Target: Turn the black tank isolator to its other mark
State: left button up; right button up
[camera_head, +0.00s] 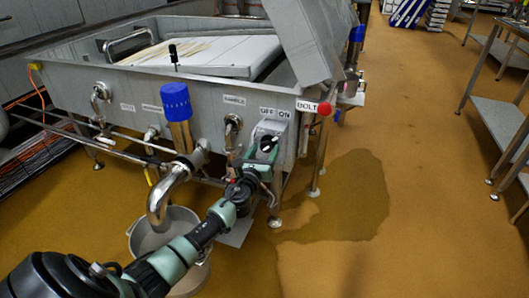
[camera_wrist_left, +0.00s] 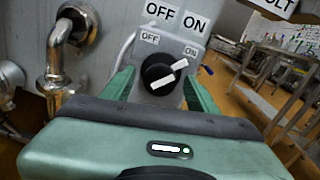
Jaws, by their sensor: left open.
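The black tank isolator (camera_head: 267,145) is a round knob on a grey box at the tank's front corner, under OFF and ON labels. In the left wrist view the knob (camera_wrist_left: 152,71) has a white bar slanting up to the right, its upper end toward the small ON mark (camera_wrist_left: 190,51). The small OFF mark (camera_wrist_left: 150,37) is at upper left. My left gripper (camera_head: 259,158) is right in front of the box. In the wrist view its green fingers (camera_wrist_left: 160,82) are open, one on each side of the knob; I cannot tell whether they touch it. My right gripper is not in view.
A steel pipe with a blue-topped valve (camera_head: 176,103) is left of the isolator, above a grey bucket (camera_head: 143,240). A red knob (camera_head: 325,108) by the BOLT label is close to the right. Steel tables (camera_head: 500,120) stand far right. The floor between is clear, with a wet patch (camera_head: 345,200).

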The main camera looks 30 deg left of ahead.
pick_arm(q)
jog(key=shift+c, duration=0.3)
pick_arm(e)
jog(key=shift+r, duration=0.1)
pick_arm(q)
grip_shut()
